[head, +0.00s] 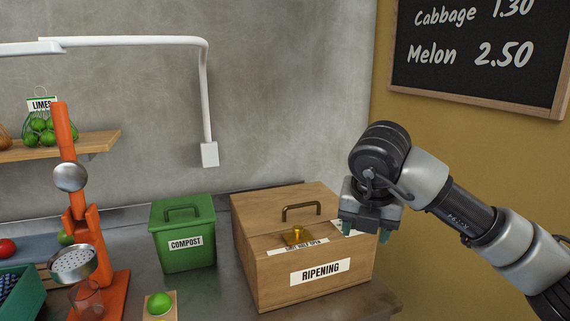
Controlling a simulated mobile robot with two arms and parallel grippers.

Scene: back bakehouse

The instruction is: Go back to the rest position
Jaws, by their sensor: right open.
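My right gripper (369,232) is at the right of the head view, pointing down, with its arm coming in from the right edge. Its two fingertips are apart and nothing shows between them. It appears in front of the right part of the wooden ripening box (262,273); I cannot tell whether it touches the box. The box has a brass handle (301,208) on top and a brass knob (297,235) near the front, and its lid looks shut. My left gripper is not in view.
A green compost bin (183,258) stands left of the box. An orange juicer (70,200) with a glass (87,299) stands further left. A lime (160,303) sits at the front. A shelf (95,143) holds bagged limes (40,130). A lamp arm (206,90) hangs above.

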